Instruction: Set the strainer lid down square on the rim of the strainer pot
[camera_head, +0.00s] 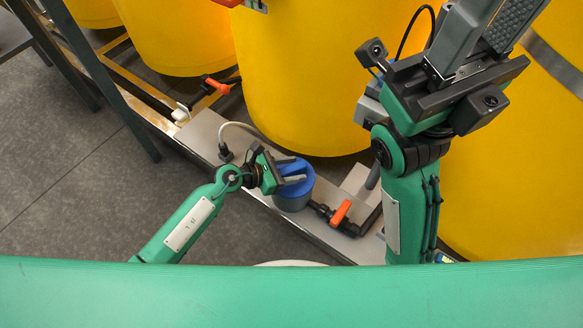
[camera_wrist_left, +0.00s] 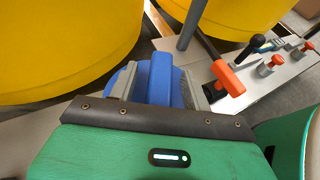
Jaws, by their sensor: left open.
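The bright blue strainer lid (camera_head: 303,168) is on top of the grey-blue strainer pot (camera_head: 293,203) on the skid. No clear gap shows between them, but I cannot tell whether it sits exactly square. My left gripper (camera_head: 293,172) is open at the lid. In the left wrist view, its two grey fingers stand on either side of the lid's raised blue handle (camera_wrist_left: 160,76), with space beside it. The lid's disc shows behind the fingers, and the pot is mostly hidden there. My right gripper (camera_head: 487,30) is raised at the upper right, away from the pot; its finger opening is unclear.
Large yellow tanks (camera_head: 300,80) stand close behind the pot. A pipe with an orange valve handle (camera_head: 341,212) leaves the pot on the right; the handle also shows in the left wrist view (camera_wrist_left: 228,78). A pale hose (camera_head: 238,125) runs behind my left gripper. Open floor lies left.

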